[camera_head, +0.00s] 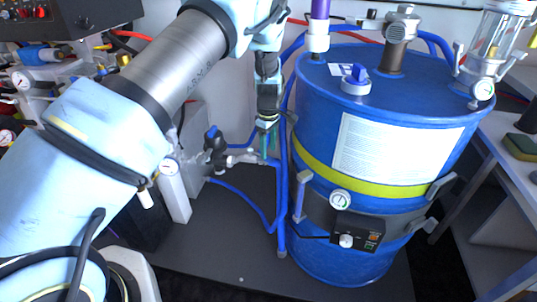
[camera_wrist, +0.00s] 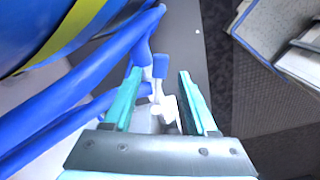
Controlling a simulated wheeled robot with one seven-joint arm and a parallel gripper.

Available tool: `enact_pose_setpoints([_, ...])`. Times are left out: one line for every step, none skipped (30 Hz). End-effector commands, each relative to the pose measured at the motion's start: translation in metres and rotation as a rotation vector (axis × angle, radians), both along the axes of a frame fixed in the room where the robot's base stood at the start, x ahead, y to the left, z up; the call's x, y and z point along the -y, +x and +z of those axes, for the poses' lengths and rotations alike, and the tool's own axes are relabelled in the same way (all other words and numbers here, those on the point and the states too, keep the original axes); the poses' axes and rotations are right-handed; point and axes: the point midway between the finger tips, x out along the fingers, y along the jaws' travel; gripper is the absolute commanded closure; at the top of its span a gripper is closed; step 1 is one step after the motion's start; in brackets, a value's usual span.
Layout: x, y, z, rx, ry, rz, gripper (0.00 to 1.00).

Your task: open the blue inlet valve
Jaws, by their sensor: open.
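In the wrist view, a small blue handle (camera_wrist: 160,66) on a pale valve body (camera_wrist: 162,103) shows between and beyond the fingers of my gripper (camera_wrist: 158,74). The gripper is open, with its two teal fingers apart and nothing held. In the head view, my gripper (camera_head: 268,152) points down just left of the blue drum, near a metal pipe fitting (camera_head: 245,158). A dark fitting with a blue top (camera_head: 212,133) is left of the gripper there. I cannot tell whether the fingers touch the valve.
The blue drum (camera_head: 315,225) with a yellow band stands right of my gripper. Blue hoses (camera_wrist: 85,110) run close along the gripper's left side in the wrist view. Gauges and fittings crowd the left. Dark floor (camera_head: 240,245) lies open below.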

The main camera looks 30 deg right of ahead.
Motion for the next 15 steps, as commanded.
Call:
enact_pose_setpoints([0.001,0.001,0.011,0.002,-0.005,0.000,0.43])
enact_pose_setpoints([0.002,0.001,0.017,0.003,-0.005,0.000,0.43])
enact_pose_setpoints([0.002,0.000,0.025,0.002,-0.005,0.000,0.43])
enact_pose_setpoints([0.001,0.000,0.031,0.002,-0.005,0.000,0.43])
enact_pose_setpoints([0.002,0.000,0.037,0.002,-0.005,-0.001,0.43])
enact_pose_setpoints([0.001,0.000,0.044,0.002,-0.004,-0.002,0.43])
enact_pose_setpoints([0.001,0.000,0.049,0.001,-0.003,-0.002,0.43])
enact_pose_setpoints([0.001,0.000,0.055,0.002,-0.004,-0.001,0.43])
enact_pose_setpoints([0.001,0.000,0.060,0.000,-0.003,-0.001,0.43])
enact_pose_setpoints([0.001,0.000,0.064,0.000,-0.003,-0.001,0.43])
enact_pose_setpoints([0.001,0.000,0.068,0.001,-0.003,-0.001,0.43])
enact_pose_setpoints([0.001,0.000,0.072,0.001,-0.003,0.000,0.43])
enact_pose_setpoints([0.001,0.000,0.075,0.001,-0.002,-0.001,0.43])
enact_pose_setpoints([0.001,0.000,0.076,0.000,-0.001,-0.001,0.43])
enact_pose_setpoints([0.001,0.000,0.078,0.000,0.000,-0.001,0.43])
